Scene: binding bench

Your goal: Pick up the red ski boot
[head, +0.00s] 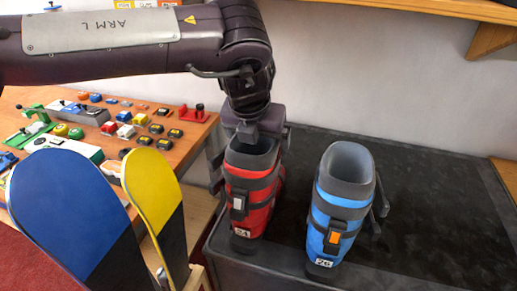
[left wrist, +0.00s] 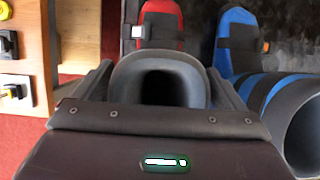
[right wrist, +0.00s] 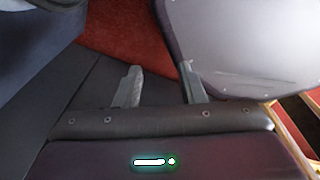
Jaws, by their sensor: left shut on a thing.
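The red ski boot (head: 250,205), marked 24, is upright at the left front edge of the dark bench top. My left gripper (head: 251,150) comes down from above with its fingers on either side of the boot's grey cuff, shut on it. In the left wrist view the boot's cuff opening (left wrist: 160,82) lies between the fingers, with the red toe beyond. I cannot tell whether the sole touches the surface. My right gripper (right wrist: 160,85) shows only in the right wrist view, fingers apart, with nothing between them.
A blue ski boot (head: 340,210), marked 26, stands close to the right of the red one. Blue (head: 70,215) and yellow (head: 155,200) boards stand at front left. A wooden table (head: 190,140) with small parts is behind them. The dark mat (head: 440,190) is clear at right.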

